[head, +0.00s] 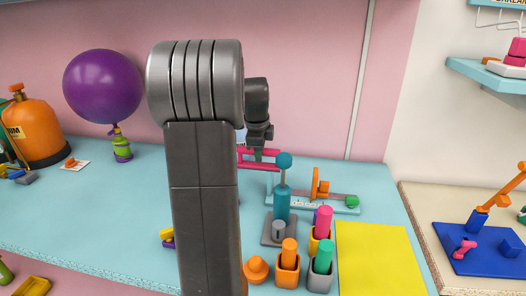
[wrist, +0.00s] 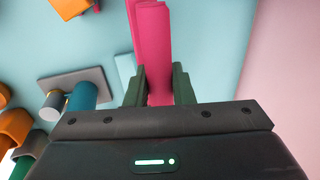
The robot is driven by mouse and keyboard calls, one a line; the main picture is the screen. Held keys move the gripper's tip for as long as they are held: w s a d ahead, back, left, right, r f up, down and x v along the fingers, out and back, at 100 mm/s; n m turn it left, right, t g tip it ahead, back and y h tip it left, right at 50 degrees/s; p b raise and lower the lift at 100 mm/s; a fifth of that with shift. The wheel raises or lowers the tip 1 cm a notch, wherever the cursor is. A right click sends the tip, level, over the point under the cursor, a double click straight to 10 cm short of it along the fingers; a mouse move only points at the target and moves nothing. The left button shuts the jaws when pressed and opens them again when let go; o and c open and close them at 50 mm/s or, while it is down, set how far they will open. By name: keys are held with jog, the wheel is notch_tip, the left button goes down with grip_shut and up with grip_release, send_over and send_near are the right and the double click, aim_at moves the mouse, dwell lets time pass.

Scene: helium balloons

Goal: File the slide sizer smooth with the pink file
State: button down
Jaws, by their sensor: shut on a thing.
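My gripper (head: 258,155) is shut on a pink bar, which looks like the pink file (wrist: 152,50), and holds it over the back of the bench. In the wrist view the jaws (wrist: 159,85) close on it from both sides, and it stretches away from them toward the top. In the head view part of the pink file (head: 262,166) shows beside the jaws; my arm hides the rest. The slide sizer (head: 335,206) seems to be the pale strip with an orange upright slide (head: 320,188) and a green end piece, to the right of my gripper.
A teal tool stands on a grey plate (head: 272,241) before my gripper. Cups with orange, pink and teal handles (head: 322,268) stand nearer, beside a yellow sheet (head: 382,258). A purple balloon (head: 103,86) and an orange tank (head: 36,130) are left.

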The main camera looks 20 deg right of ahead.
aim_at(271, 151)
jog(key=shift+s+d+f, duration=0.1)
jog(key=shift+s+d, duration=0.2)
jog(key=shift+d, duration=0.3)
jog(key=shift+s+d, duration=0.3)
jog(key=shift+d, duration=0.25)
jog(key=shift+s+d+f, duration=0.15)
jog(key=shift+s+d, duration=0.1)
jog(key=shift+d, duration=0.1)
jog(key=shift+d, duration=0.1)
jog(key=d, duration=0.1)
jog(key=s+d+p, duration=0.1)
jog(key=d, duration=0.1)
jog(key=shift+s, duration=0.25)
jog(key=shift+r, duration=0.2)
